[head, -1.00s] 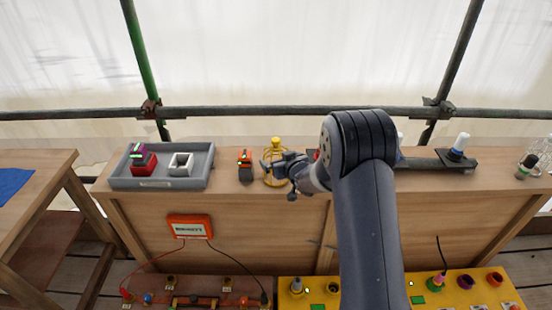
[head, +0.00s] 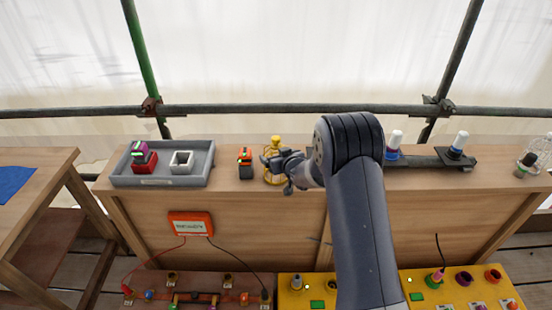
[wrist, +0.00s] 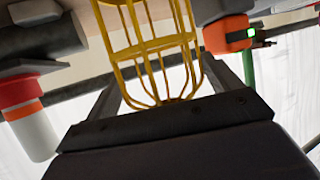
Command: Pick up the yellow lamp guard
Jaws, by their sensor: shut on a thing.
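The yellow lamp guard (head: 276,141), a wire cage with a knobbed top, stands upright on the wooden bench, just right of an orange and black device. In the wrist view its yellow cage bars (wrist: 152,45) fill the upper middle, between my dark fingers. My gripper (head: 274,161) reaches in from the right and is shut on the lamp guard, hiding part of the cage. Whether the guard's base is clear of the bench cannot be told.
The orange and black device (head: 245,161) stands close on the left. A grey tray (head: 140,182) with a red block and a white box lies farther left. A dark rack (head: 426,162) with white-topped lamps is at right. A scaffold rail (head: 300,112) runs behind.

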